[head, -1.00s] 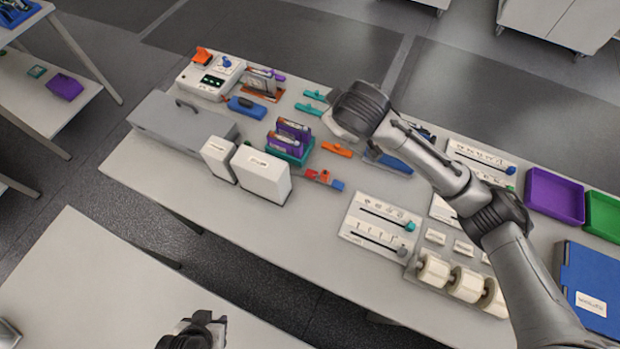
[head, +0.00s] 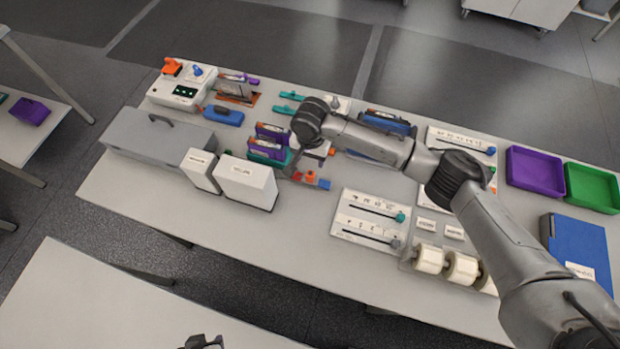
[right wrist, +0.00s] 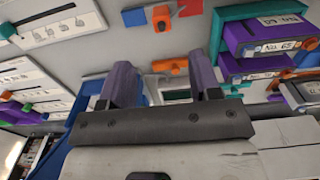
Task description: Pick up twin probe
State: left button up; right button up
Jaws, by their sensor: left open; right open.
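I cannot tell for certain which part is the twin probe. A small orange piece (right wrist: 170,67) lies on the bench, in line with the gap between my right fingers in the right wrist view. A blue, red and orange piece (head: 310,179) lies nearby; it also shows at the top of the right wrist view (right wrist: 136,16). My right gripper (right wrist: 163,63) is open, its two purple fingers apart with nothing held. In the head view my own wrist largely hides it. My left gripper (head: 203,342) is at the bottom edge, mostly cut off, away from the bench parts.
Purple cells in a teal holder (head: 268,157) stand close beside my right wrist. White boxes (head: 247,181) and a grey case (head: 150,137) are left of it. A slider panel (head: 368,222), white rolls (head: 430,258), purple tray (head: 535,171) and green tray (head: 592,188) are to the right.

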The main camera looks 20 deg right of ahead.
aim_at(310, 173)
jog(key=shift+w+f+b, duration=0.2)
jog(key=shift+f+b, duration=0.1)
jog(key=shift+f, duration=5.7)
jog(key=shift+d, duration=0.1)
grip_shut()
jog(key=shift+r, duration=0.1)
jog(key=shift+r, duration=0.65)
notch_tip(310, 173, up, 3)
jog(key=s+d+r+p, duration=0.1)
jog(key=s+d+r, duration=0.5)
jog(key=s, duration=0.3)
jog(key=shift+d+r, duration=0.3)
jog(key=shift+d, duration=0.5)
jog(key=shift+w, duration=0.1)
